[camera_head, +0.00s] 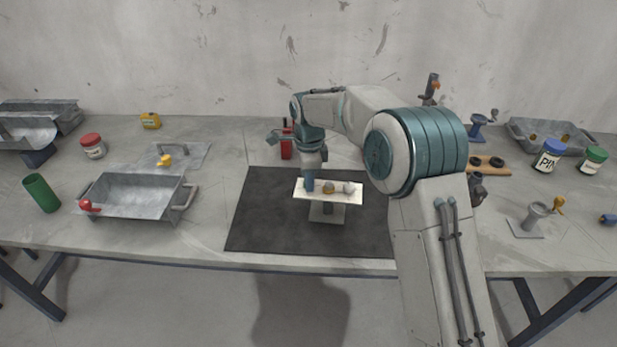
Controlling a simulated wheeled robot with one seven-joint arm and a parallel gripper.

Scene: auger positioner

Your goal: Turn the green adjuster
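A cream-topped stand (316,194) sits on a black mat in the middle of the table. On its top are a small brown-orange knob (329,188) and a pale grey knob (349,188). My gripper (311,180) points down at the left part of the top, just left of the brown-orange knob. A blue upright part shows under it, and I cannot tell whether it is a finger or part of the stand. I see no clearly green adjuster on the stand; one may be hidden by my gripper. The opening of the fingers is too small to tell.
The black mat (262,215) is bare left of the stand. A metal tray (135,196) and a green cylinder (41,193) are at left. A red object (286,147) stands just behind my gripper. Jars and a hand-cranked device (534,216) are at right.

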